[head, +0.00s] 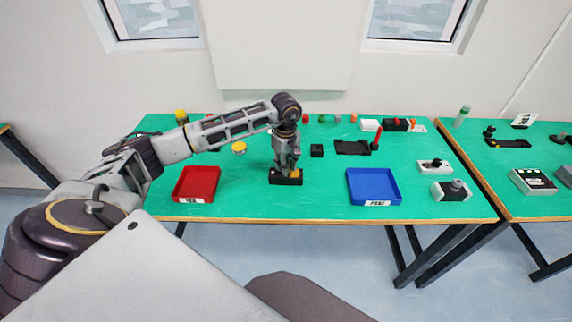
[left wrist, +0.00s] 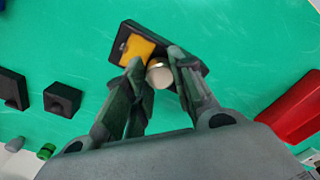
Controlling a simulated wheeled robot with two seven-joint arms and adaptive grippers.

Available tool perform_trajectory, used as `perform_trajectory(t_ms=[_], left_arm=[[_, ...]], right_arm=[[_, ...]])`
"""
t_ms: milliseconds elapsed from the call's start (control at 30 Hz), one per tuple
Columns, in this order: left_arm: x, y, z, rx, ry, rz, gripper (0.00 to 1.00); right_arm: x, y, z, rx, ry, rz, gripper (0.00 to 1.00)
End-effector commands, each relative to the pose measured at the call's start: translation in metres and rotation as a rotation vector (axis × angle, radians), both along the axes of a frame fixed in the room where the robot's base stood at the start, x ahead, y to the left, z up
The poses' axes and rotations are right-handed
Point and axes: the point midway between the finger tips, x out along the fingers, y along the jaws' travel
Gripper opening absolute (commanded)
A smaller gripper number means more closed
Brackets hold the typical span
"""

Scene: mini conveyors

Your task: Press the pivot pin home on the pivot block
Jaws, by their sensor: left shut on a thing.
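My left gripper (head: 287,170) points down over a black block with a yellow part, which I take as the pivot block (head: 287,180). The left wrist view shows this black block (left wrist: 189,57) and its yellow part (left wrist: 136,48) at and beyond the fingertips. My left gripper (left wrist: 153,82) is shut on a small round pale-topped piece, which looks like the pivot pin (left wrist: 159,73). The pin's lower end is hidden, so I cannot tell how deep it sits. My right gripper is not in view.
A red tray (head: 196,199) lies left and a blue tray (head: 374,201) right on the green table. A small black block (head: 317,151) and a dark fixture with a red handle (head: 352,147) stand behind. The green surface between the trays is mostly clear.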

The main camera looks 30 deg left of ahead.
Motion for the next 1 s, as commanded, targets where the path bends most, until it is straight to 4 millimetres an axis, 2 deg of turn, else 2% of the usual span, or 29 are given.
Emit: perform_trajectory(t_ms=[300, 333, 500, 1000], left_arm=[[0.0002, 0.0002, -0.0052, 0.0, 0.0, 0.0, 0.01], [0.0002, 0.0002, -0.0049, 0.0, -0.001, 0.0, 0.27], [0.0001, 0.0001, -0.0044, 0.0, 0.0, 0.0, 0.49], [0.0005, 0.0003, 0.0008, 0.001, -0.001, 0.0, 0.5]], right_arm=[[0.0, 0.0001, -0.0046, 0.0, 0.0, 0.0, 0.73], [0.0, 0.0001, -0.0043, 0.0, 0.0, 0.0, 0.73], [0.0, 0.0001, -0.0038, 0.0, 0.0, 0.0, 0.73], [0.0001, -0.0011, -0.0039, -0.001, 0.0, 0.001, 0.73]])
